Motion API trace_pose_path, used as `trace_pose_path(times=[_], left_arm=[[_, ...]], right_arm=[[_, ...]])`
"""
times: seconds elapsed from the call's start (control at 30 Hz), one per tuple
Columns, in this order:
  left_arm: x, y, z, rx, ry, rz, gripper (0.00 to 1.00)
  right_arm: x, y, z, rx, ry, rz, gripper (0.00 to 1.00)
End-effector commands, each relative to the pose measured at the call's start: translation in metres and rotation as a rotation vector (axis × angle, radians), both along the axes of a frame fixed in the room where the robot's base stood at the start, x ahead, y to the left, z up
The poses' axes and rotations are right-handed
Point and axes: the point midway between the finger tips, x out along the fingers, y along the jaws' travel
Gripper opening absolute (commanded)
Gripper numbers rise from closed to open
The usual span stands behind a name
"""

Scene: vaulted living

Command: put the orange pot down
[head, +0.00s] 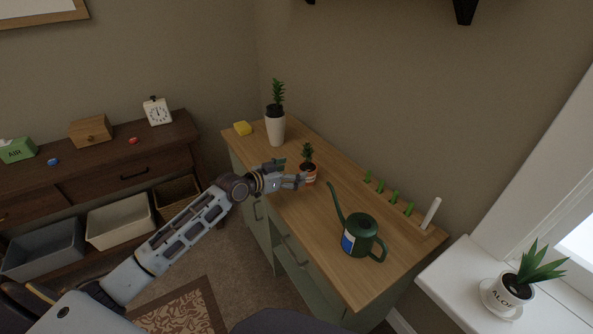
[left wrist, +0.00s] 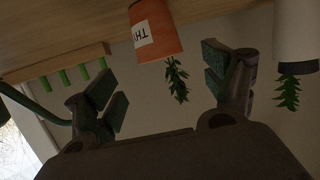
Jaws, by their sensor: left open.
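The orange pot (head: 309,175) stands upright on the wooden counter (head: 345,205), with a small green plant in it. In the left wrist view the picture is upside down, and the orange pot (left wrist: 156,32) shows a white label with its base against the wood. My left gripper (head: 291,175) is beside the pot, on its left in the head view. Its two fingers (left wrist: 163,78) are spread wide and no object is clamped between them. Whether a finger touches the pot I cannot tell. My right gripper is not in view.
A green watering can (head: 363,238) stands nearer. A wooden rack (head: 398,207) with green markers runs along the wall side. Bare wood lies between pot and can.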

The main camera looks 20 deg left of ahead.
Motion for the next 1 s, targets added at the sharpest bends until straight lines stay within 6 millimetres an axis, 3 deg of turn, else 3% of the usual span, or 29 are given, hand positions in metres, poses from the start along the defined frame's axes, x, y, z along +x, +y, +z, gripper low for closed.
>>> trace_pose_path(times=[0.43,1.0], left_arm=[[-0.027,0.014,0.009,0.001,0.000,0.000,0.83],[-0.031,0.015,0.011,0.001,0.000,0.000,0.83]], right_arm=[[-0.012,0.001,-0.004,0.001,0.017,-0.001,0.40],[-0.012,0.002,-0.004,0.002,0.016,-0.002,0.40]])
